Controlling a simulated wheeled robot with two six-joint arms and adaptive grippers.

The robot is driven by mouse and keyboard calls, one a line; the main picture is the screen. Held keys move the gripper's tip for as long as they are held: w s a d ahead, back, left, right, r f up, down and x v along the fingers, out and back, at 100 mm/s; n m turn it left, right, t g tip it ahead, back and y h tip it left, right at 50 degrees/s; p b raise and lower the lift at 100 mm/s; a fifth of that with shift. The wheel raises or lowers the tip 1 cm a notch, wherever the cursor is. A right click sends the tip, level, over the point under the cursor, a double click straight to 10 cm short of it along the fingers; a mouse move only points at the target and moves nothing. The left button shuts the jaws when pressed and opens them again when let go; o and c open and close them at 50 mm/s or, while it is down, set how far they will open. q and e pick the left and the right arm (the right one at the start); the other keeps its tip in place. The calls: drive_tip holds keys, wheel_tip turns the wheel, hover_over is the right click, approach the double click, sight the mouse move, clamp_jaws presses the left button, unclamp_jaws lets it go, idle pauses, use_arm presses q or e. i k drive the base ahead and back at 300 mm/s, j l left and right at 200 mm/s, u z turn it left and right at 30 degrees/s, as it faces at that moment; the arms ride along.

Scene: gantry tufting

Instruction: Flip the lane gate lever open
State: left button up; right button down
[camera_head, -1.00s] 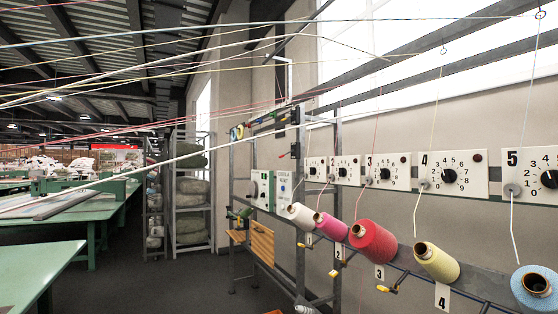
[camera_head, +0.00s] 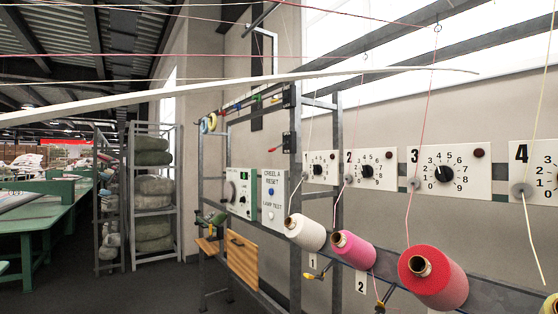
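Neither of my grippers shows in the head view. A small lever with a yellow tip (camera_head: 312,277) sits on the rail below the white cone, near plate 1 (camera_head: 312,261). Another yellow-tipped lever (camera_head: 384,301) sits below the pink and red cones, right of plate 2 (camera_head: 361,282). A red-tipped handle (camera_head: 274,149) sticks out left from the upright post higher up. I cannot tell which of these is the lane gate lever, nor whether any of them is open.
A white cone (camera_head: 306,232), a pink cone (camera_head: 354,248) and a red cone (camera_head: 438,277) stick out from the rack. Numbered dial panels (camera_head: 451,171) line the wall behind. Yarns cross overhead. A shelf (camera_head: 154,195) and a green table (camera_head: 75,207) stand left; dark floor lies between.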

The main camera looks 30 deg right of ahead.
sight(271, 150)
drive_tip(key=i+z, duration=0.15)
drive_tip(key=i, duration=0.5)
drive_tip(key=i+j+z, duration=0.15)
drive_tip(key=i, duration=0.5)
drive_tip(key=i+j+z, duration=0.15)
drive_tip(key=i, duration=0.5)
